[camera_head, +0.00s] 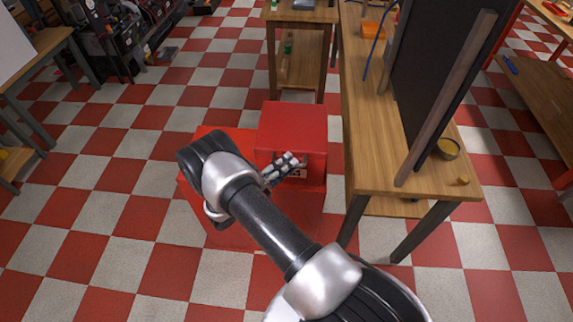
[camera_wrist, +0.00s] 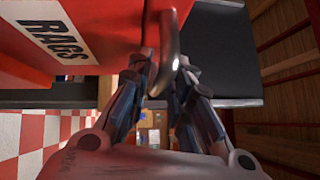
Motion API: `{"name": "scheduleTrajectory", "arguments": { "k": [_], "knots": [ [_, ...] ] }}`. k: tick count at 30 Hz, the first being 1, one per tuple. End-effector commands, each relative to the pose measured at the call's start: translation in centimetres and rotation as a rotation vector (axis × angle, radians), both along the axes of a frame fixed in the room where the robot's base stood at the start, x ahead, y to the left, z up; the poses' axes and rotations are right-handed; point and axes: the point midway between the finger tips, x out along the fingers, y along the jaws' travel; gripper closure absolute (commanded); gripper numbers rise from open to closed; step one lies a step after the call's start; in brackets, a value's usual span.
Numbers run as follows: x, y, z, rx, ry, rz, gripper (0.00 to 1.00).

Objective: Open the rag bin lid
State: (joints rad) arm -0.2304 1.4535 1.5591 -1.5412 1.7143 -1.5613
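A dark curved handle (camera_wrist: 171,40) stands out beside the label. My gripper (camera_wrist: 166,72) has one finger on each side of the handle, with the tips close against it. It looks shut on the handle. In the head view, my gripper (camera_head: 292,160) is at the bin's front face. The lid's seam is hard to make out.
A wooden workbench (camera_head: 408,176) with a dark upright panel (camera_head: 436,60) stands close on the right. A smaller wooden table (camera_head: 300,14) is behind the bin. The checkered floor is clear to the left.

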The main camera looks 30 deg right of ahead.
Motion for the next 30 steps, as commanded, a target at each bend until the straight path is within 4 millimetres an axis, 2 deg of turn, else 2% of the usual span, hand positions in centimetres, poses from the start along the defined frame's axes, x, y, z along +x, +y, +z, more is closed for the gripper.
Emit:
{"name": "scheduleTrajectory", "arguments": {
  "k": [2,11,30],
  "knots": [
    [0.0,0.01,0.01,0.0,0.0,0.0,0.81],
    [-0.01,0.03,0.0,0.0,0.0,-0.001,1.0],
    [0.0,0.03,0.38,0.004,0.006,-0.001,1.0]
  ]
}}
